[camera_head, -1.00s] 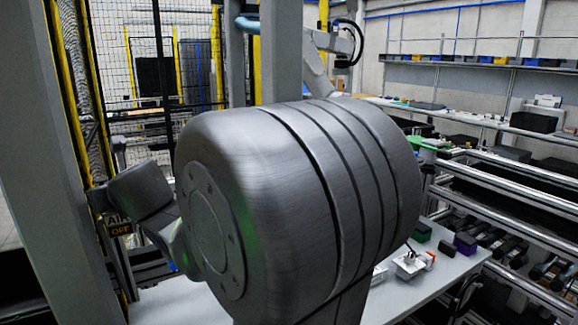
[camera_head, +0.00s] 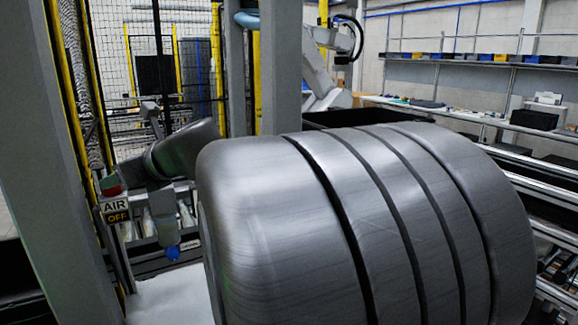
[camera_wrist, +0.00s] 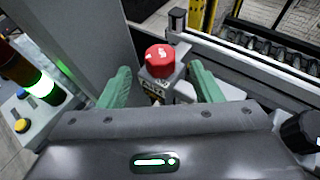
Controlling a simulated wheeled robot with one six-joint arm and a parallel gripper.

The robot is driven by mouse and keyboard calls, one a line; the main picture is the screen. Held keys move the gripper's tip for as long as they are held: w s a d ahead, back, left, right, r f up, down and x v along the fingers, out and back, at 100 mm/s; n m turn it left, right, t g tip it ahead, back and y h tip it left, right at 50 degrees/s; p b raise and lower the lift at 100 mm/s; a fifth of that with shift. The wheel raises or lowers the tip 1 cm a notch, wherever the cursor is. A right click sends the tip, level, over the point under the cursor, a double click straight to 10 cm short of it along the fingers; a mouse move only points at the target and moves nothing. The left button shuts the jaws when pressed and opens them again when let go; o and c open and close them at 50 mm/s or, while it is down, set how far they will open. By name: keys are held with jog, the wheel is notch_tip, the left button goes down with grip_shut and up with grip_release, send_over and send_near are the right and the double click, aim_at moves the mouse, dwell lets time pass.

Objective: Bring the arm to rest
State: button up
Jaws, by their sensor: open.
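My gripper (camera_wrist: 160,68) shows in the wrist view with its two green fingers spread apart and nothing held between them. A red push button (camera_wrist: 159,60) on a grey box appears between and beyond the fingers; I cannot tell the exact distance. In the head view, a large grey link of my arm (camera_head: 370,225) fills the middle and lower right. A smaller part of my arm (camera_head: 180,150) is bent at the left, by the AIR OFF sign (camera_head: 116,209).
A grey post (camera_head: 60,160) stands close at the left. A light tabletop (camera_head: 172,300) shows below the arm, mostly hidden. Another robot arm (camera_head: 325,65) stands behind. A signal light (camera_wrist: 38,84) glows green and white at the left of the wrist view. A roller conveyor (camera_wrist: 265,50) lies at upper right.

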jog(key=shift+v, duration=2.7)
jog(key=shift+d, duration=0.1)
